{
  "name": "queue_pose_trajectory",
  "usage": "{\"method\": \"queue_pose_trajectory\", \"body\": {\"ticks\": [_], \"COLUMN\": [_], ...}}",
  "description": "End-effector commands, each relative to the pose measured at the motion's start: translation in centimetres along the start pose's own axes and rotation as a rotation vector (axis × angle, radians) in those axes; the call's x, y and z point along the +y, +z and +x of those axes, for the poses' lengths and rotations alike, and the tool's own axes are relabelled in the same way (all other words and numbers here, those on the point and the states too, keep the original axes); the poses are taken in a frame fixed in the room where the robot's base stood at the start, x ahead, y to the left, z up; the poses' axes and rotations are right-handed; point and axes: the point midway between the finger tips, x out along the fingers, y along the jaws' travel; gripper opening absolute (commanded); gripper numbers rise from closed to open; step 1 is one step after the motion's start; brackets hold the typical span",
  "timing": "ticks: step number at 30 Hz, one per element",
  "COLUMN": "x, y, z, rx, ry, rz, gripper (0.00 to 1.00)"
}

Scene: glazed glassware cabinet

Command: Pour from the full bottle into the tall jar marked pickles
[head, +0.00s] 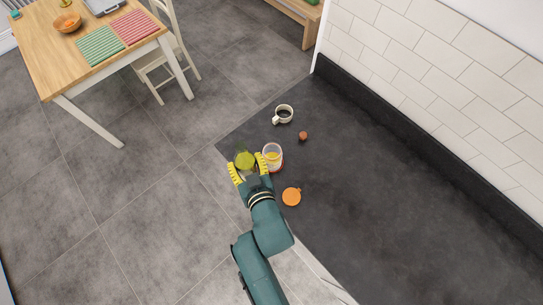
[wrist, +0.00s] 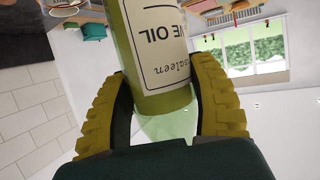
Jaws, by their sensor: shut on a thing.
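My gripper (head: 249,168) is shut on a green bottle (head: 244,159) over the left edge of the dark counter. In the wrist view the bottle (wrist: 150,50) sits between both yellow fingers, and its pale label, with "OIL" legible, appears upside down. I cannot tell its exact tilt, and its mouth is not clear to see. A clear jar (head: 272,152) with something yellow inside and red near its bottom stands on the counter, just right of the bottle and close to the right finger. No lid shows on it. Its marking cannot be read.
An orange lid-like disc (head: 291,196) lies on the counter (head: 400,220) to the right of my arm. A white mug with dark contents (head: 283,114) and a small brown ball (head: 303,135) are beyond the jar. A tiled wall (head: 440,60) bounds the right side, where the counter is clear.

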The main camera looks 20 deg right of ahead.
Motion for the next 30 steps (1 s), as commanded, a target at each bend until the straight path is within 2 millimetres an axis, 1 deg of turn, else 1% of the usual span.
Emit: {"method": "queue_pose_trajectory", "body": {"ticks": [1,3,9,12,15,18,21,30], "x": [0.2,0.5,0.9,0.9,0.8,0.7,0.7,0.7], "y": [1.6,2.7,5.3,6.2,6.8,7.1,7.2,7.0], "z": [1.6,3.1,7.0,8.7,10.0,10.9,11.3,11.4], "rx": [0.008,0.009,0.008,0.01,0.009,0.009,0.007,0.007], "ry": [0.021,0.053,0.133,0.167,0.19,0.207,0.216,0.22], "rz": [0.007,0.021,0.055,0.069,0.079,0.087,0.09,0.092], "gripper": [0.19,0.19,0.19,0.19,0.19,0.19,0.19,0.19]}}
